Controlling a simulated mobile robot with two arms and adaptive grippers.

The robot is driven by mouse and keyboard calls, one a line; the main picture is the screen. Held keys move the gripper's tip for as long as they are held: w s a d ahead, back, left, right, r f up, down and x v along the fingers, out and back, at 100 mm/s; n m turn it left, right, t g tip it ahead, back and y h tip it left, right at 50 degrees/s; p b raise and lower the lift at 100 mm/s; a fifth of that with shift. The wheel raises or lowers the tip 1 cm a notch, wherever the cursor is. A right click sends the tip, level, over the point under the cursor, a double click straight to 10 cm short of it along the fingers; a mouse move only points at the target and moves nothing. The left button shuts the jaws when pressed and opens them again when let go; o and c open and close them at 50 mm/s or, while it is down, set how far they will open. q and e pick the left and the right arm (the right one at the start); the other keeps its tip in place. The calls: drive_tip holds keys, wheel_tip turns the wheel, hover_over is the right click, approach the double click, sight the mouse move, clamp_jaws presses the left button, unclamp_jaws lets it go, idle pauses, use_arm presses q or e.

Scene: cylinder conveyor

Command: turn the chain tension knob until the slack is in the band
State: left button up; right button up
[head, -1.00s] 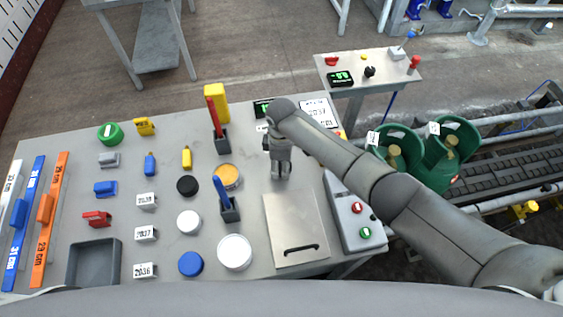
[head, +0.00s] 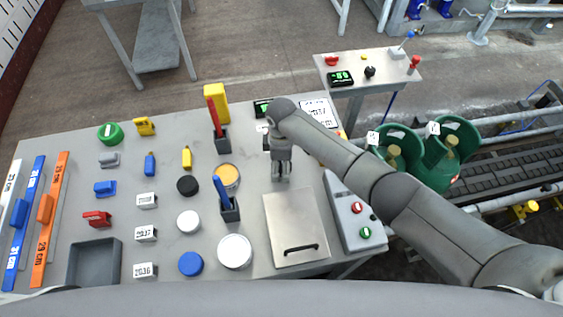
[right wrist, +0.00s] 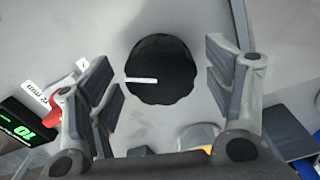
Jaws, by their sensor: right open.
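In the right wrist view a black round knob (right wrist: 163,85) with a scalloped edge and a white pointer line sits on a pale grey surface. The pointer lies towards the left of the picture. My right gripper (right wrist: 158,65) is open, with one finger on each side of the knob and clear gaps to it. In the head view my right gripper (head: 282,174) points down over the workbench (head: 262,195), and the knob is hidden there. A display with green digits (right wrist: 22,130) shows in the wrist view, upside down and cut off. My left gripper is not in view.
A grey lidded panel (head: 295,225) and a box with red and green buttons (head: 347,205) lie close to my right gripper. Cups holding a red and a blue handle (head: 220,188) stand to its left. Green gas cylinders (head: 435,165) stand beyond the bench.

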sight(281, 164)
wheel_tip(281, 164, up, 12)
idle(0.6)
drive_tip(key=shift+s+f, duration=0.1)
idle(0.4)
